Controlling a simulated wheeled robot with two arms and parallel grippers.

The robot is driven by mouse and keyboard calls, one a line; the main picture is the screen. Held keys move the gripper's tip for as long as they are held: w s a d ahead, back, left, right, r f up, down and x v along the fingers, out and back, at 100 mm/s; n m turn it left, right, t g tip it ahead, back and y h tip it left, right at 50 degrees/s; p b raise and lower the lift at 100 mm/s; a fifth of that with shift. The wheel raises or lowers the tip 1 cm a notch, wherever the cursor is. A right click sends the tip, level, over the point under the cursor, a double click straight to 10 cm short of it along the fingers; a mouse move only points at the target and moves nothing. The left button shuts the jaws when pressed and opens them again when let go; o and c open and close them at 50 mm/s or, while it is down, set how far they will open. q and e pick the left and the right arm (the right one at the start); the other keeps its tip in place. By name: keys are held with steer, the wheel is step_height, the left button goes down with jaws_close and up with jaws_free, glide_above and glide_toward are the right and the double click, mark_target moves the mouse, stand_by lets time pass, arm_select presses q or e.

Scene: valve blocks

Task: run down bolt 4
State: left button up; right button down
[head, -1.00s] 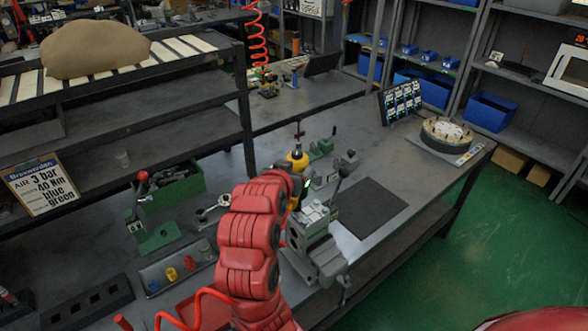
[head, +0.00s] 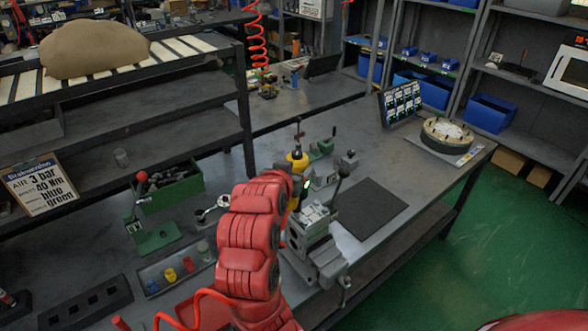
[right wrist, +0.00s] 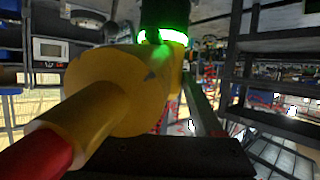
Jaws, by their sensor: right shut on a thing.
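My right arm comes up from the bottom of the head view, and my right gripper (head: 297,190) is largely hidden behind its red wrist links. It is shut on a yellow power tool (head: 297,160) that stands about upright beside the vise. In the right wrist view the tool's yellow body (right wrist: 115,90) fills the left half, with a lit green ring near its dark end and a red part at lower left. The valve block (head: 313,216) sits in the grey vise (head: 318,250). Bolt 4 and the tool's tip cannot be made out. My left gripper is not in view.
A dark mat (head: 368,209) lies right of the vise. A green bin (head: 172,188) and a green lever fixture (head: 153,236) stand to the left, near a tray (head: 150,291) with coloured cups. A round fixture (head: 447,131) stands at the far right of the bench.

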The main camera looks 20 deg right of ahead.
mark_target(294, 152)
steer(key=shift+f+b, duration=0.65)
steer(key=shift+f, duration=0.05)
steer(key=shift+r, duration=0.1)
stand_by(0.8)
steer(key=shift+s+f+b, duration=0.1)
steer(key=shift+f+b, duration=0.45)
steer(key=shift+b, duration=0.65)
stand_by(2.2)
steer(key=shift+r, duration=0.1)
stand_by(1.0)
steer(key=shift+r, duration=0.45)
steer(key=shift+r+p, duration=1.25)
steer(key=shift+r, duration=1.9)
steer(key=shift+f, duration=0.1)
